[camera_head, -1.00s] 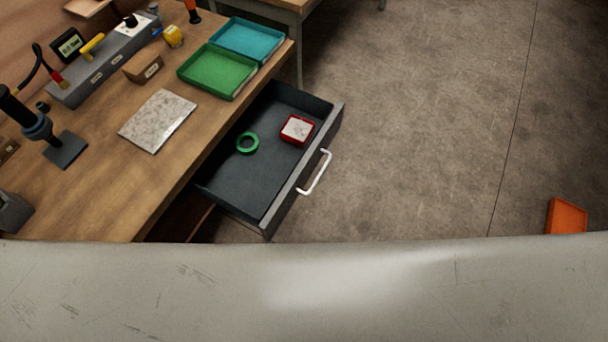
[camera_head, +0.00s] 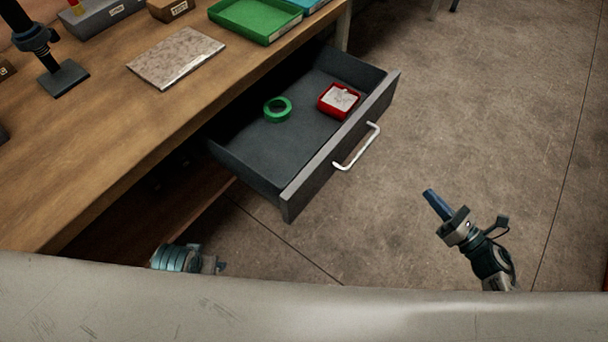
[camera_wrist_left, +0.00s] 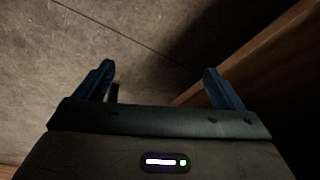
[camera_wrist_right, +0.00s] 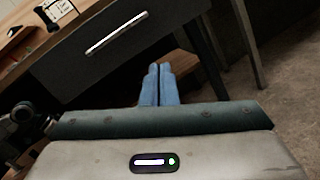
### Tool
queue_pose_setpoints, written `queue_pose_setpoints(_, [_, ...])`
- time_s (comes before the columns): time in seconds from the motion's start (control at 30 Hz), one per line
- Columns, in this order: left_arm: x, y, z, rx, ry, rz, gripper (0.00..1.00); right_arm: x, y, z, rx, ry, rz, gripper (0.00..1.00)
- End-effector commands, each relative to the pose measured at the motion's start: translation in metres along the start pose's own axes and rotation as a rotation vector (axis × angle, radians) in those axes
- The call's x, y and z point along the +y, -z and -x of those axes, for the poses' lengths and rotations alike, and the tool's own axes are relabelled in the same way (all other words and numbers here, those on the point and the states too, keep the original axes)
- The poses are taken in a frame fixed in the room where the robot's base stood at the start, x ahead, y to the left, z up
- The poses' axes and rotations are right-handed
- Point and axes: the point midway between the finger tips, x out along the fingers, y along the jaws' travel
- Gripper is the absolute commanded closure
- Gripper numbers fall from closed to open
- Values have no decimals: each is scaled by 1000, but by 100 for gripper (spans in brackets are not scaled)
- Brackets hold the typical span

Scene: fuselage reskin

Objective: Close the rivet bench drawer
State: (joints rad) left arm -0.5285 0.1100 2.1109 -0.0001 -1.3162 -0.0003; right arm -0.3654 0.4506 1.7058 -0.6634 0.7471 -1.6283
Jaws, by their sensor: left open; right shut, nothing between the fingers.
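The grey drawer (camera_head: 265,155) of the wooden rivet bench (camera_head: 120,130) stands pulled well out. A green tape roll (camera_head: 278,109) and a red box (camera_head: 339,101) with pale contents lie in it. Its white bar handle (camera_head: 357,147) is on the front panel. The right wrist view shows the drawer front (camera_wrist_right: 85,62) and handle (camera_wrist_right: 117,33) ahead. My right gripper (camera_head: 430,194) is shut and empty, to the right of the handle and apart from it. My left gripper (camera_head: 221,266) is low below the drawer, partly hidden; the left wrist view shows its fingers (camera_wrist_left: 158,82) apart and empty.
On the bench top are a green tray (camera_head: 254,18), a mottled sheet (camera_head: 176,56) and a dark stand tool (camera_head: 62,78). Open concrete floor (camera_head: 490,100) lies to the right of the drawer. A bench leg (camera_head: 343,28) stands behind it.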

Motion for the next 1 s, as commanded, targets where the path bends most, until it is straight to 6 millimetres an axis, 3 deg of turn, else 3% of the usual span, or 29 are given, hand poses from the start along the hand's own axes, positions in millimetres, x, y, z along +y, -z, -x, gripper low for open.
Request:
queue_pose_setpoints(0.1, [3,1,20,20,0,-4,10,33,-1,-6,7,-164,242,100])
queue_pose_setpoints(0.2, [3,1,36,25,0,-6,10,52,-5,-8,4,-243,361,100])
queue_pose_setpoints(0.37, [3,1,43,23,0,-6,10,64,-9,-13,-2,-282,420,100])
queue_pose_setpoints(0.57, [3,-1,27,9,-1,-3,10,71,-10,-38,-6,-277,417,100])
queue_pose_setpoints(1.0, [3,-21,-44,-44,-5,5,10,92,-6,-116,-4,-276,413,100])
